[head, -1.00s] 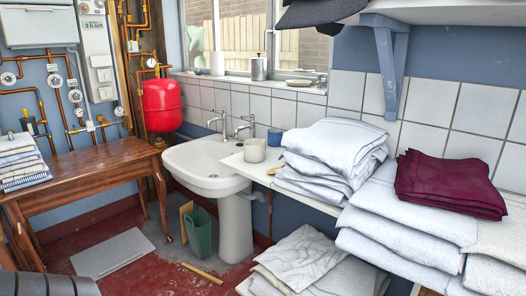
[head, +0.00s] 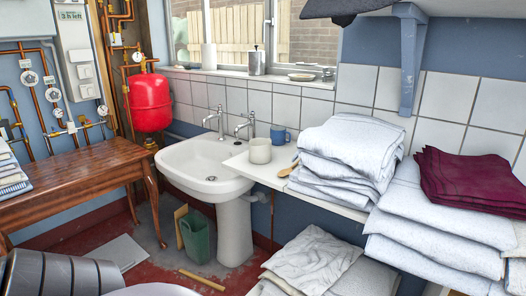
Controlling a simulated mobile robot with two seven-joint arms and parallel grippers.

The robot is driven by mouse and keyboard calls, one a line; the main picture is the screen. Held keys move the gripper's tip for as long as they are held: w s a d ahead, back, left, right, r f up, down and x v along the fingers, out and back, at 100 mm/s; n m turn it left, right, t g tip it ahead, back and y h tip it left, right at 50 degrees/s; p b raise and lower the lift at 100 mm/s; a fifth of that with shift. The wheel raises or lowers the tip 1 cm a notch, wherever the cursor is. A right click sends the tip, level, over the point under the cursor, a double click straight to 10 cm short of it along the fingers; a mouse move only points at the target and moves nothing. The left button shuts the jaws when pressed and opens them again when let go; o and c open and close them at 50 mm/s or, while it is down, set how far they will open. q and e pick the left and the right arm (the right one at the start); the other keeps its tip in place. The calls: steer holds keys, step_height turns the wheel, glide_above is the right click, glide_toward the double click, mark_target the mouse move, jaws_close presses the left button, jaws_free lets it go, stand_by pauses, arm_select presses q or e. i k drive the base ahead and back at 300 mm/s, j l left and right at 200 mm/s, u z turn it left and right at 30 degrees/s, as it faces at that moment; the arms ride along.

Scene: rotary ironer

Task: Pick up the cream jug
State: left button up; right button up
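The cream jug (head: 260,150) stands upright on the white counter (head: 248,167), just right of the sink. It is a plain, pale cylinder. A blue mug (head: 279,136) stands close behind it to the right and is partly hidden by it. Neither of my grippers is in view, and nothing touches the jug from the front.
The white pedestal sink (head: 207,167) with two taps is left of the jug. A wooden utensil (head: 287,171) lies right of the jug, beside a stack of folded pale linen (head: 345,150). Maroon cloth (head: 470,180) tops another pile. A wooden table (head: 75,178) stands at left.

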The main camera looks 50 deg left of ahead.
mark_target(260, 149)
steer(key=k+j, duration=0.1)
steer(key=j, duration=0.3)
steer(key=k+j+z, duration=0.1)
steer(key=j, duration=0.25)
steer(key=k+j+z, duration=0.1)
steer(key=j, duration=0.3)
steer(key=k+j, duration=0.1)
steer(key=j, duration=0.25)
steer(key=k+j, duration=0.1)
steer(key=j, duration=0.3)
steer(key=k+j, duration=0.1)
steer(key=j, duration=0.25)
steer(key=k+j, duration=0.15)
steer(key=j, duration=0.25)
steer(key=k+j, duration=0.1)
steer(key=j, duration=0.25)
steer(key=z, duration=0.05)
